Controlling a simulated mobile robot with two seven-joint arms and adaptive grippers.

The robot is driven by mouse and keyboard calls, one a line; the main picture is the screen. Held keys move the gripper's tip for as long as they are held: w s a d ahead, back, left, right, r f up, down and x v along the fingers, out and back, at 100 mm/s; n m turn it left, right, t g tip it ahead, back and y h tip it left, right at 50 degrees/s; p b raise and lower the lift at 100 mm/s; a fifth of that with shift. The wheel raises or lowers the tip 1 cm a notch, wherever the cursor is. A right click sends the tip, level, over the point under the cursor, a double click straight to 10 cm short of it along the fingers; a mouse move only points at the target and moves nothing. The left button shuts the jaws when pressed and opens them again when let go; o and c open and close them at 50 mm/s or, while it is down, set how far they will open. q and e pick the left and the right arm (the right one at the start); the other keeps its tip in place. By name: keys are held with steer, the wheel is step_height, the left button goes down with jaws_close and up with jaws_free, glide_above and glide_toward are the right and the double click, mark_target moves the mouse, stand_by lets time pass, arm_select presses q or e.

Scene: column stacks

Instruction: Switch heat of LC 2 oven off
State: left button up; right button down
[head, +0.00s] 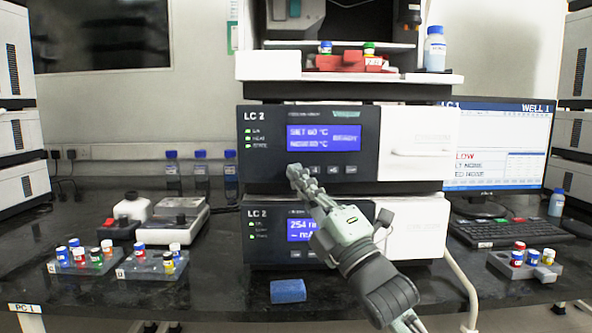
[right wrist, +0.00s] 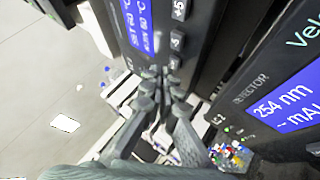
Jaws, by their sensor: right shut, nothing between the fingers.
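The LC 2 oven panel (head: 262,165) is the upper dark front in the head view. Its blue display (head: 323,138) reads a set temperature that looks like 60 °C. Green lamps (head: 248,138) glow at its left, one labelled HEAT. Several small buttons (head: 333,170) run below the display. My right gripper (head: 293,173) is shut and empty, its tips at the left end of that row, hiding what lies behind them. In the right wrist view, the closed tips (right wrist: 165,74) are close to a button (right wrist: 174,62) beside the oven display (right wrist: 140,25); contact cannot be told. My left gripper is out of view.
The LC 2 detector (head: 262,232), reading 254 nm, sits below the oven, partly behind my right arm. A blue block (head: 288,291) lies on the dark bench in front. Vial racks (head: 152,268) stand at left, another (head: 525,266) at right by the keyboard (head: 510,232).

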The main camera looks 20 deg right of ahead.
steer(key=shift+w+d, duration=0.15)
steer(key=shift+w, duration=0.35)
stand_by(0.7)
steer(key=shift+s, duration=0.15)
steer(key=shift+s+a, duration=0.25)
steer(key=shift+s, duration=0.45)
steer(key=shift+s+a+p, duration=0.15)
steer(key=shift+s+a, duration=0.1)
steer(key=shift+s, duration=0.55)
steer(key=shift+s+a+p, duration=0.15)
steer(key=shift+s+a, duration=0.05)
steer(key=shift+s, duration=0.6)
steer(key=shift+s+a+p, duration=0.15)
steer(key=shift+s+a, duration=0.1)
steer(key=shift+s, duration=0.55)
